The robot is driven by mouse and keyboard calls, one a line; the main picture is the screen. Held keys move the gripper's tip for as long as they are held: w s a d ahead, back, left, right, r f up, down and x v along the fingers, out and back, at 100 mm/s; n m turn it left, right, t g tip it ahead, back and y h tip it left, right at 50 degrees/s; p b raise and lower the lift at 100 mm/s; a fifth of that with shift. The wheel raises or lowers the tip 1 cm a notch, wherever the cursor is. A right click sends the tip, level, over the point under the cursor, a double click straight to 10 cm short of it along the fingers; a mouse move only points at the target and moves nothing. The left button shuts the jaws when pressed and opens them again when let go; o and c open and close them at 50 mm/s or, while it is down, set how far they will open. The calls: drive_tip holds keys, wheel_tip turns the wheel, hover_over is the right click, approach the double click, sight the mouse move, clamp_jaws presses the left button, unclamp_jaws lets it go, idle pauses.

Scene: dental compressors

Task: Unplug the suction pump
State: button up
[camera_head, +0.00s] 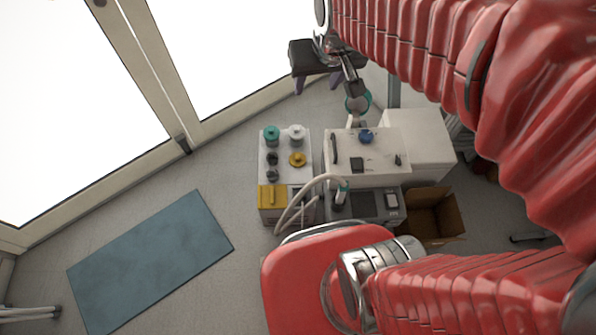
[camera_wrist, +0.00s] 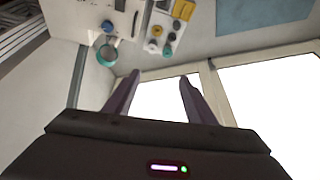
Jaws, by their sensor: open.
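The dental compressor equipment stands on the floor in the middle of the head view. A white cabinet (camera_head: 370,152) carries a blue knob and dark parts on top. A white unit with a yellow front (camera_head: 272,197) and several teal, white, dark and yellow caps stands to its left. I cannot tell which one is the suction pump, and no plug can be made out. My gripper (camera_head: 314,84) is at the top of the head view, beyond the equipment. Its purple fingers (camera_wrist: 158,96) are apart and empty in the wrist view, where the equipment shows upside down at the top.
A grey hose (camera_head: 300,196) loops in front of the equipment. An open cardboard box (camera_head: 436,217) stands at its right. A blue mat (camera_head: 152,262) lies on clear floor at the left. Large windows (camera_head: 75,110) line the back left. My red arm covers the right side.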

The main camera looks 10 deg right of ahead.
drive_tip(key=w+f+g, duration=0.1)
drive_tip(key=w+f, duration=1.1)
drive_tip(key=m+g, duration=0.2)
drive_tip(key=g, duration=0.1)
hover_over(302, 194)
wheel_tip(302, 194, down, 54)
drive_tip(key=shift+f, duration=0.25)
drive_tip(key=shift+f, duration=0.1)
drive_tip(key=shift+f, duration=4.4)
